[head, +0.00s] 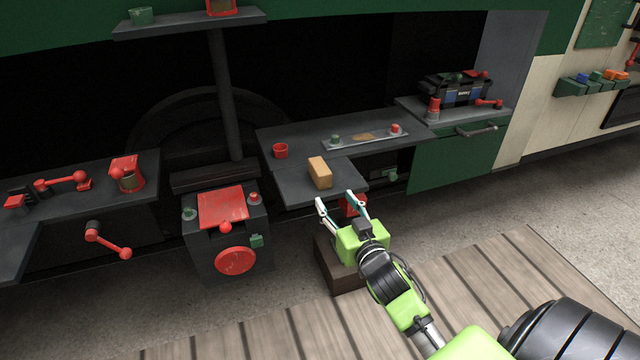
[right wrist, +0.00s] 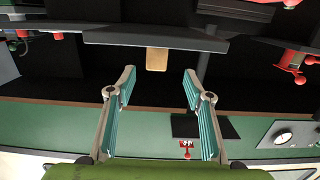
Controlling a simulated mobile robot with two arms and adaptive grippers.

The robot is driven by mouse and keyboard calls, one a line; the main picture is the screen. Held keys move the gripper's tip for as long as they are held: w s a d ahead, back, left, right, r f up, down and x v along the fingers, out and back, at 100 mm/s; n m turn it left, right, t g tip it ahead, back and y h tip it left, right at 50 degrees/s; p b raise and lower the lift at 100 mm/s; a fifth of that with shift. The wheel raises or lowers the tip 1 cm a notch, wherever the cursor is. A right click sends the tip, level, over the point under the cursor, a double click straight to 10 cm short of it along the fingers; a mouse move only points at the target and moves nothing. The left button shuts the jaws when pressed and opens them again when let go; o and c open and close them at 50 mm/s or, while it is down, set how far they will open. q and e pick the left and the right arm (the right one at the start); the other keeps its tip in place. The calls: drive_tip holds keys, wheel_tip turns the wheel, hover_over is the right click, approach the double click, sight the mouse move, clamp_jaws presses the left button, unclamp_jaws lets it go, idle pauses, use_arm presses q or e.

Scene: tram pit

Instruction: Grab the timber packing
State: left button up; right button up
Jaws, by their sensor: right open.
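The timber packing (head: 320,172) is a small tan wooden block. My right gripper (head: 336,200) is open and empty, just in front of the shelf edge and apart from the block. It also shows in the right wrist view (right wrist: 160,73), with both fingers spread. My left gripper is not in view.
A red cup (head: 280,151) stands behind and left of the block. A grey bar (head: 365,136) with small red and green pieces lies behind it. A dark box with a red top (head: 222,205) stands to the left. A dark block (head: 346,279) sits below my right gripper.

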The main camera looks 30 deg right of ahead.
sight(324, 179)
drive_tip(key=x, duration=0.5)
drive_tip(key=r+x, duration=0.1)
drive_tip(key=x, duration=0.1)
drive_tip(key=shift+w+d+b, duration=0.25)
drive_tip(key=shift+w+b, duration=0.1)
drive_tip(key=shift+b, duration=0.05)
drive_tip(key=x, duration=0.2)
drive_tip(key=b+x, duration=0.1)
drive_tip(key=x, duration=0.2)
drive_tip(key=shift+d+f, duration=0.15)
drive_tip(key=shift+d, duration=0.1)
drive_tip(key=shift+w+d, duration=0.1)
drive_tip(key=shift+w, duration=0.4)
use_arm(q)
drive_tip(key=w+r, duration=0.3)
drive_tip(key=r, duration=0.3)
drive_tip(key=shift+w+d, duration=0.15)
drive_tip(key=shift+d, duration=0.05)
use_arm(e)
drive_tip(key=c, duration=1.2)
